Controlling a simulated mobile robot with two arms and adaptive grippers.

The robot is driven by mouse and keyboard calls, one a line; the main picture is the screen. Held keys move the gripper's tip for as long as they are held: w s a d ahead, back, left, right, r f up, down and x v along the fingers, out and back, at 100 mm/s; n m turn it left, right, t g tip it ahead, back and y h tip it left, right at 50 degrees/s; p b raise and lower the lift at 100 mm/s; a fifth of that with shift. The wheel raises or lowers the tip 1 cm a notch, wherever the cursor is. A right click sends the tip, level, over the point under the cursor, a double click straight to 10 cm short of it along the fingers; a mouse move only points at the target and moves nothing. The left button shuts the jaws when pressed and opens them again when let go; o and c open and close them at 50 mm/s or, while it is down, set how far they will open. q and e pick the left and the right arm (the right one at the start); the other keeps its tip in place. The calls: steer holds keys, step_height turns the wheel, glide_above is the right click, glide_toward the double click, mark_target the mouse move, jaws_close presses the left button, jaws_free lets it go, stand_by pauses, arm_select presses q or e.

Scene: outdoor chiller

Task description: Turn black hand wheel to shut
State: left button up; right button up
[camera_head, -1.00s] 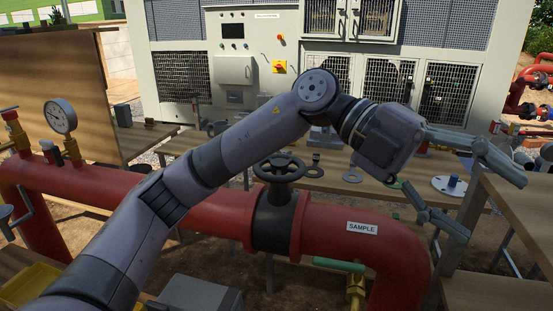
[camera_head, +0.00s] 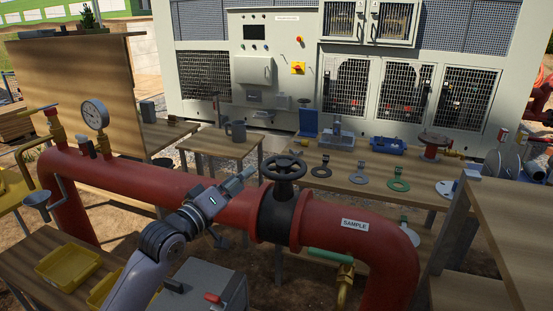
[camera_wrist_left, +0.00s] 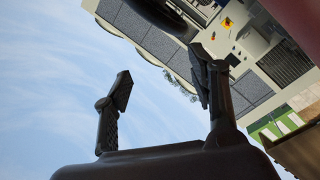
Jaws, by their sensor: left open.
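The black hand wheel (camera_head: 284,167) sits on top of a black valve body (camera_head: 275,215) in the red pipe, with its rim roughly level. My left gripper (camera_head: 238,208) is open and empty, with its fingers spread, to the left of the valve and in front of the pipe. In the left wrist view the two open fingers (camera_wrist_left: 163,82) frame sky and the machine behind. A dark curved piece (camera_wrist_left: 160,12) at the top edge there looks like the wheel's rim, apart from the fingers. My right gripper does not show.
The red pipe (camera_head: 150,182) runs across the front, with a pressure gauge (camera_head: 95,114) at left and a SAMPLE label at right. A wooden table (camera_head: 350,178) with flanges stands behind. Yellow trays (camera_head: 68,268) lie at lower left. A wooden bench (camera_head: 500,225) stands at right.

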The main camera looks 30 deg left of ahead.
arm_select(q)
steer(key=s+f, duration=0.1)
steer(key=p, duration=0.4)
glide_toward(275, 158)
steer(key=shift+g, duration=0.4)
steer(key=w, duration=0.8)
steer(key=shift+a+r, duration=0.1)
steer(key=shift+r, duration=0.3)
steer(key=shift+w+f, duration=0.1)
steer(key=shift+w, duration=0.65)
steer(key=shift+c, duration=0.2)
